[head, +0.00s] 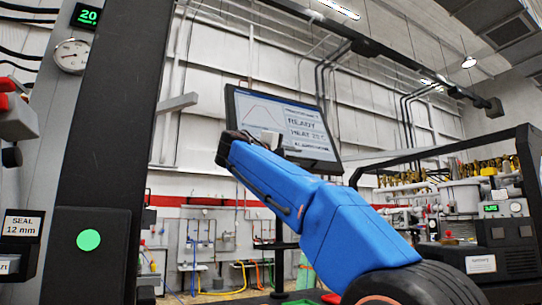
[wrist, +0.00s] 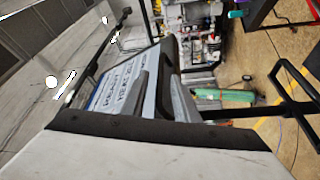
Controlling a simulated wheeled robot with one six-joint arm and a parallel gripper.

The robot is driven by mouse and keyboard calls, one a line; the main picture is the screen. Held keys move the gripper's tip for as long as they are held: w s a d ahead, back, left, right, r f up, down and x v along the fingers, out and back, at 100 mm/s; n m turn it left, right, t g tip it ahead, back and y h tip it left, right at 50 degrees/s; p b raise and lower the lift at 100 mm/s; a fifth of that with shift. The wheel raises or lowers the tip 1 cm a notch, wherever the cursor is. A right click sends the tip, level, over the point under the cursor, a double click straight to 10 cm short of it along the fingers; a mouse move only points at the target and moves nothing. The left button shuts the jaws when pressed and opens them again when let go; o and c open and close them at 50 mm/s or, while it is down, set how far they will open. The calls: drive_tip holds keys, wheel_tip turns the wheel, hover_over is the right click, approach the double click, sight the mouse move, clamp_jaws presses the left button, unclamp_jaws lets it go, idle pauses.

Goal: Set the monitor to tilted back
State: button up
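The monitor (head: 248,108) is a flat dark-framed screen showing a red curve and the word READY. It stands on a dark post in the middle of the head view, and how far it leans is hard to judge there. My gripper (head: 272,142) is at the lower middle of the screen, partly hidden by my blue arm. In the wrist view the monitor (wrist: 118,80) appears turned sideways, with its lower edge at my gripper (wrist: 162,98). The two grey fingers stand apart, with a strip of screen visible between them. Contact with the edge cannot be made out.
A dark column (head: 95,130) with a gauge (head: 71,56) and green button stands at left. Open air surrounds the screen's top.

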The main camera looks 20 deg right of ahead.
drive_tip(key=v, duration=1.2)
drive_tip(key=shift+s+a, duration=0.1)
drive_tip(key=shift+s, duration=0.1)
